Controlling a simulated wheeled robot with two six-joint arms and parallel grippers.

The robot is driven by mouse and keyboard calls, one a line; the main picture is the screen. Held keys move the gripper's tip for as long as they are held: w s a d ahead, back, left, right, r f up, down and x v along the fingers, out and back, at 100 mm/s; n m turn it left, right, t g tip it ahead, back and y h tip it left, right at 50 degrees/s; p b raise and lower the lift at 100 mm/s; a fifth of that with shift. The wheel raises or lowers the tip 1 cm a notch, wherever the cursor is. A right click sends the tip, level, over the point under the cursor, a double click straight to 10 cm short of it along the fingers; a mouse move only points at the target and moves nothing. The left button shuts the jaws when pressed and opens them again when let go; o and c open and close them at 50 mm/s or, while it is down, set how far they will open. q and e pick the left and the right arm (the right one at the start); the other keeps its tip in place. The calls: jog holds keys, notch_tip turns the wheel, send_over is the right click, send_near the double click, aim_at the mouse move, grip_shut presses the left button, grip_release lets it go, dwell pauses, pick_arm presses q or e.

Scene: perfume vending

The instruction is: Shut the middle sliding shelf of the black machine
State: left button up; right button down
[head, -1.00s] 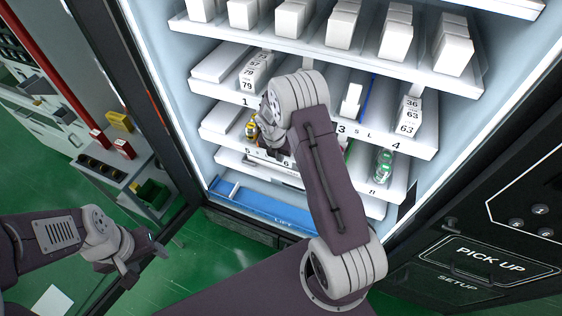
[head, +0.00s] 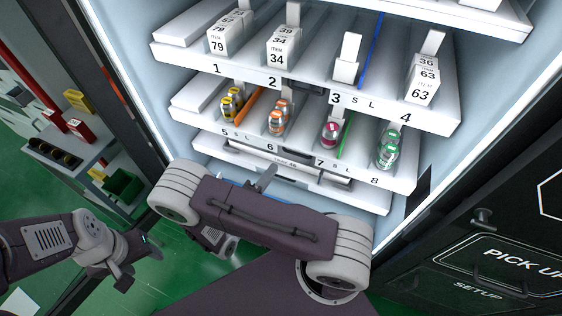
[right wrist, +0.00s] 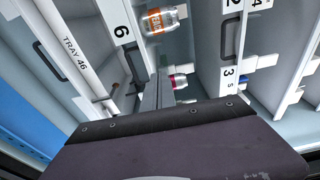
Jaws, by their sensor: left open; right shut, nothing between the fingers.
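The black machine (head: 424,270) stands open-fronted with stacked white shelves. The shelf numbered 5 to 8 (head: 305,162) lies between the shelf numbered 1 to 4 (head: 300,88) and a lower shelf (head: 350,196). It carries small yellow, orange, pink and green bottles. I cannot tell how far it is pulled out. My right gripper (head: 265,177) is shut and empty, in front of the 5-to-8 shelf's front below labels 6 and 7. In the right wrist view, its fingers (right wrist: 158,92) are beside label 6; contact is unclear. My left gripper (head: 140,263) is open and empty, left of the machine.
White boxes stand on the 1-to-4 shelf. A pick-up panel (head: 500,255) is at the right. A side rack with yellow boxes (head: 78,100) and a green bin (head: 122,185) is at the left.

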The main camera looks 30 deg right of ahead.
jog(key=a+f+n+t+y, duration=0.1)
jog(key=a+f+n+t, duration=0.1)
jog(key=a+f, duration=0.15)
pick_arm(q)
jog(key=shift+f, duration=0.9)
pick_arm(e)
send_near(282, 142)
jog(key=x, duration=0.6)
jog(key=shift+d, duration=0.1)
jog(key=x, duration=0.4)
jog(key=shift+s+r, duration=0.15)
jog(key=shift+r, duration=0.05)
pick_arm(q)
jog(key=shift+w+d+r, duration=0.2)
jog(key=shift+w+d, duration=0.25)
jog(key=shift+d, duration=0.15)
